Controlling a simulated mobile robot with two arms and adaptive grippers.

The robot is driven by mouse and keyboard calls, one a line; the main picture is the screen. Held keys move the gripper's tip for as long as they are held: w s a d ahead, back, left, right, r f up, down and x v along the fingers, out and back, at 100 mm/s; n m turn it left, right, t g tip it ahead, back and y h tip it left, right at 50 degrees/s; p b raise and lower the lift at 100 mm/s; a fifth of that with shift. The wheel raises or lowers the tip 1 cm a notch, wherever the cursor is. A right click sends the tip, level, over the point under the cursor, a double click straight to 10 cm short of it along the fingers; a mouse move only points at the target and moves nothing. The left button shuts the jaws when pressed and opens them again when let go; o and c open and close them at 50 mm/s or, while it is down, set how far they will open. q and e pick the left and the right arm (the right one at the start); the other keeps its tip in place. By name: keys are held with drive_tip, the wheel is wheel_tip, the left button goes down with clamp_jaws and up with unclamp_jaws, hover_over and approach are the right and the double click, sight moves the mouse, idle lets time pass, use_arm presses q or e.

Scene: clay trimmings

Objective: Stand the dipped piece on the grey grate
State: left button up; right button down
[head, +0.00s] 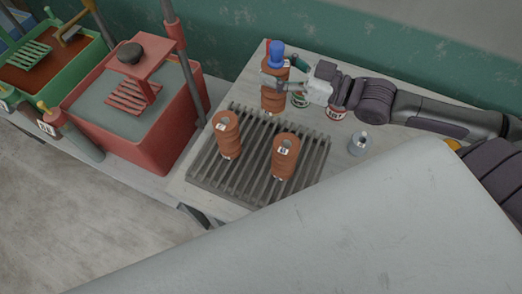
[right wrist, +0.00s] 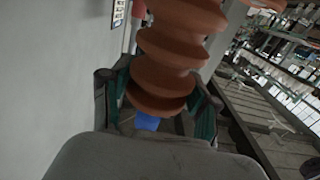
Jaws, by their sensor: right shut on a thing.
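The dipped piece is a brown ribbed piece with a blue top (head: 277,55), upright at the back edge of the grate in the head view. My right gripper (head: 277,82) is shut on it from the right, just below the blue part. I cannot tell whether its foot touches anything. In the right wrist view the brown ribs (right wrist: 165,65) fill the space between my fingers (right wrist: 158,105), with a bit of blue behind. The grey grate (head: 225,182) lies on the table, with two brown ribbed pieces (head: 227,135) (head: 285,157) standing on it. My left gripper is out of view.
A red tank (head: 180,125) of grey liquid and a green tank (head: 85,62) stand left. A green wall (head: 400,50) closes the back.

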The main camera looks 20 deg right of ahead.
sight(272, 103)
drive_tip(key=shift+f+b, duration=0.45)
drive_tip(key=shift+f, duration=0.15)
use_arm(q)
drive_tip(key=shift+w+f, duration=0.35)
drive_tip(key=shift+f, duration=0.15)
use_arm(e)
wheel_tip(272, 103, down, 10)
drive_tip(key=shift+w, duration=0.15)
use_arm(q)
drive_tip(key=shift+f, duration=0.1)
use_arm(e)
drive_tip(key=shift+f, duration=0.15)
drive_tip(key=shift+c, duration=1.4)
unclamp_jaws()
